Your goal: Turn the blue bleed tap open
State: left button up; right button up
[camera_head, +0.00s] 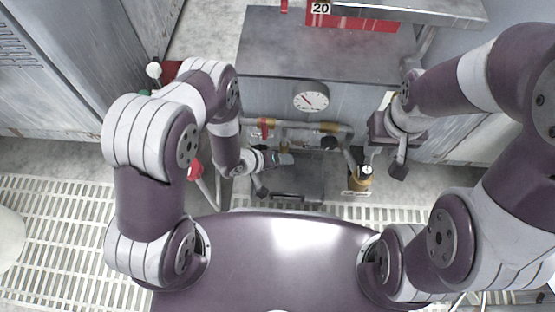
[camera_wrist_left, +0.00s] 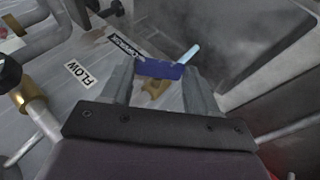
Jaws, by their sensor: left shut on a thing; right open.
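The blue bleed tap (camera_wrist_left: 160,69) shows in the left wrist view as a flat blue handle between the fingers of my left gripper (camera_wrist_left: 158,88). The fingers are shut on it, one at each side. In the head view my left gripper (camera_head: 275,160) is low in front of the grey cabinet, and the tap is hard to make out there. My right gripper (camera_head: 386,152) is open and empty to the right, near the cabinet's front.
A round gauge (camera_head: 311,97) sits on the cabinet front above a pipe with brass fittings (camera_head: 330,128). A brass valve with a small dial (camera_head: 361,178) stands right of centre. A FLOW label (camera_wrist_left: 84,73) is left of the tap. Pale grating (camera_head: 60,225) covers the floor.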

pick_arm(q)
jog(key=o, duration=1.1)
jog(key=shift+c, duration=0.2)
